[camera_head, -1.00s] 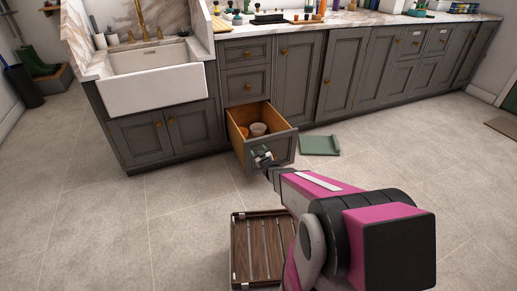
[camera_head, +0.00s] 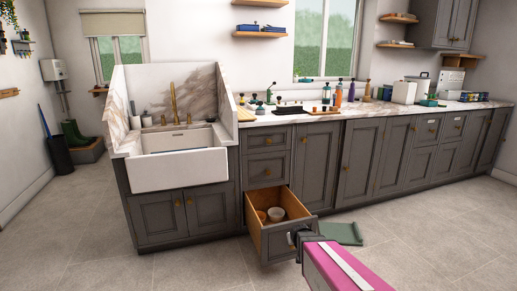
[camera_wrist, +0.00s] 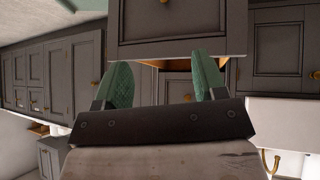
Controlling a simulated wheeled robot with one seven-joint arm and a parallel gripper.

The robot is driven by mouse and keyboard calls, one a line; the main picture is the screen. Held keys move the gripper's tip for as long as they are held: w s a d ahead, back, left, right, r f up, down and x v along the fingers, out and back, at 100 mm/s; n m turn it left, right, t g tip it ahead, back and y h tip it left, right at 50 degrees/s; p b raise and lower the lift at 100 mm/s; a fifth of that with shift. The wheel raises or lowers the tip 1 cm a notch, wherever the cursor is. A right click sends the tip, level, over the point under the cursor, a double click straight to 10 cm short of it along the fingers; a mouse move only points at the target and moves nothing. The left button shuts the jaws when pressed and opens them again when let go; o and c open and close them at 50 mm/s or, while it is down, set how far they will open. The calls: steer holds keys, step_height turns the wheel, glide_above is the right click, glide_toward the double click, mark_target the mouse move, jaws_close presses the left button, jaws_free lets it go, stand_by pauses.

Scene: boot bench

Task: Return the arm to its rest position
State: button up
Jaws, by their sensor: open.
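My arm, pink with a white stripe, reaches in from the lower right in the head view. My gripper (camera_head: 300,236) is at its far end, close to the front of the open bottom drawer (camera_head: 262,244). In the wrist view my gripper (camera_wrist: 162,70) shows two green fingers spread apart with nothing between them. A grey drawer front with a brass knob (camera_wrist: 164,22) lies beyond the fingers, and the picture looks upside down. I cannot tell whether the fingers touch the drawer.
A white sink (camera_head: 180,168) stands at the left, beside the long counter (camera_head: 360,110).

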steer(key=s+r+g, duration=0.4)
steer(key=s, duration=0.5)
steer(key=s+r+m+g, duration=0.1)
steer(key=s+r+g, duration=0.3)
steer(key=s, duration=0.5)
steer(key=shift+s+d+r+m+y, duration=0.3)
steer(key=shift+s+d+r, duration=0.05)
steer(key=shift+r, duration=0.4)
